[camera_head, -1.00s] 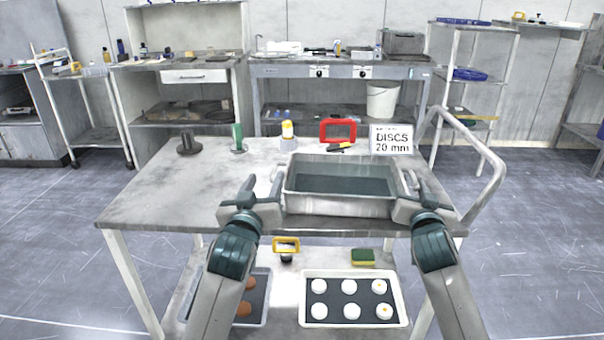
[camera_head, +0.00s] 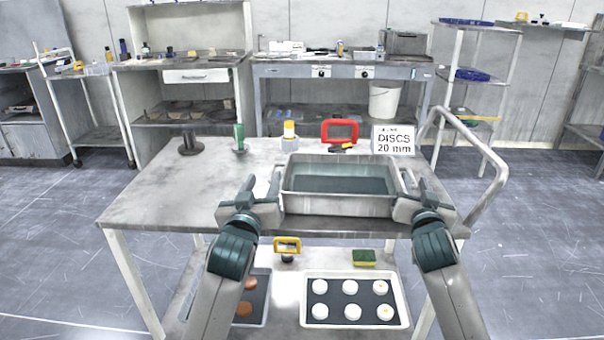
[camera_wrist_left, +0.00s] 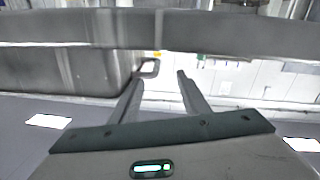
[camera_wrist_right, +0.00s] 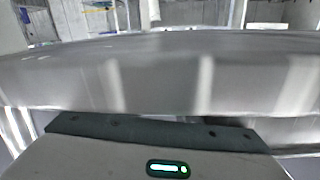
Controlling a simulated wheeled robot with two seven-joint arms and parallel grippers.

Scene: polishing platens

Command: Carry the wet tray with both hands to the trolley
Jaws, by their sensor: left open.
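The grey metal tray (camera_head: 340,205) holds dark water and stands on the worktop (camera_head: 160,190), near its front edge. My left gripper (camera_head: 262,190) is at the tray's left end, fingers apart. In the left wrist view its open fingers (camera_wrist_left: 161,78) are close to a small handle loop (camera_wrist_left: 150,68), and I see nothing clearly clamped between them. My right gripper (camera_head: 414,186) is at the tray's right end, beside the handle there. In the right wrist view the tray's metal wall (camera_wrist_right: 160,80) hides its fingers. A white wheeled trolley (camera_head: 97,135) stands at back left.
A bent tube rail (camera_head: 490,185) rises at the table's right end. Below is a white tray (camera_head: 307,318) of discs. The worktop's left is mostly clear.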

